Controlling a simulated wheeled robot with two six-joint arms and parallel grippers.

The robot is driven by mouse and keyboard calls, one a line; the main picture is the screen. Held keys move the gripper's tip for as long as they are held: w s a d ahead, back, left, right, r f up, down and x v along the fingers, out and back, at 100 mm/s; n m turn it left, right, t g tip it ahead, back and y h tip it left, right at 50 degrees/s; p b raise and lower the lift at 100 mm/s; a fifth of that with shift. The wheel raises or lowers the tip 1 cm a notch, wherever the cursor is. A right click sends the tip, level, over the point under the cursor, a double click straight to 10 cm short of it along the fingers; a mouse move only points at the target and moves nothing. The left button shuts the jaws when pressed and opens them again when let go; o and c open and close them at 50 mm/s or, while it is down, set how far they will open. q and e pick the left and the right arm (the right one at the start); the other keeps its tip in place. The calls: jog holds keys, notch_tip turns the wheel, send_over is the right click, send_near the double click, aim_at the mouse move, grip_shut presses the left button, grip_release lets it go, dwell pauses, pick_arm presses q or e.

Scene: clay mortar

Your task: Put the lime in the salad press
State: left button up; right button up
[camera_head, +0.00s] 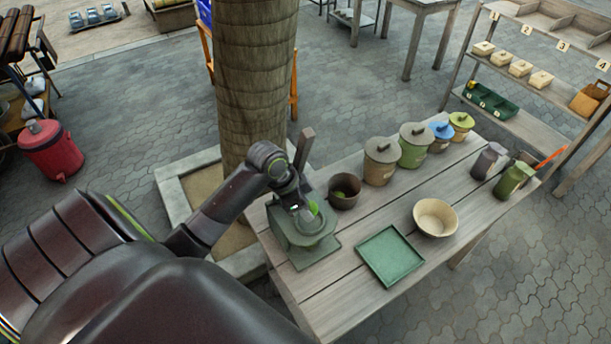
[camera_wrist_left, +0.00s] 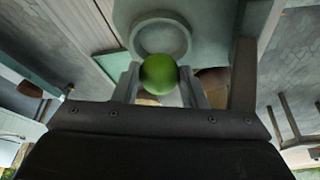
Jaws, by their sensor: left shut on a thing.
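The lime (camera_wrist_left: 158,74) is a round green fruit held between the two fingers of my left gripper (camera_wrist_left: 160,88) in the left wrist view. In the head view the lime (camera_head: 313,207) shows as a small green patch beside my left gripper (camera_head: 303,208). The salad press (camera_head: 303,238) is a grey-green device on the table's left end, with an upright post behind it. My left gripper is over the press. In the wrist view the press's round cup (camera_wrist_left: 160,38) shows just beyond the lime. Whether the lime touches the press is unclear. My right gripper is out of view.
A dark pot (camera_head: 344,192) stands right of the press. A green tray (camera_head: 390,256) and a cream bowl (camera_head: 435,217) lie in front. A tree trunk (camera_head: 257,80) rises behind.

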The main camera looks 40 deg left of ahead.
pick_arm(q)
jog(key=shift+w+d+f, duration=0.1)
jog(key=shift+d+f, duration=0.05)
jog(key=shift+f, duration=0.3)
notch_tip(320, 180, down, 2)
jog(key=shift+f+p, duration=0.1)
jog(key=shift+p, duration=0.5)
jog(key=shift+f, duration=0.25)
jog(key=shift+f, duration=0.15)
jog(key=o, duration=1)
jog(key=shift+o, duration=0.3)
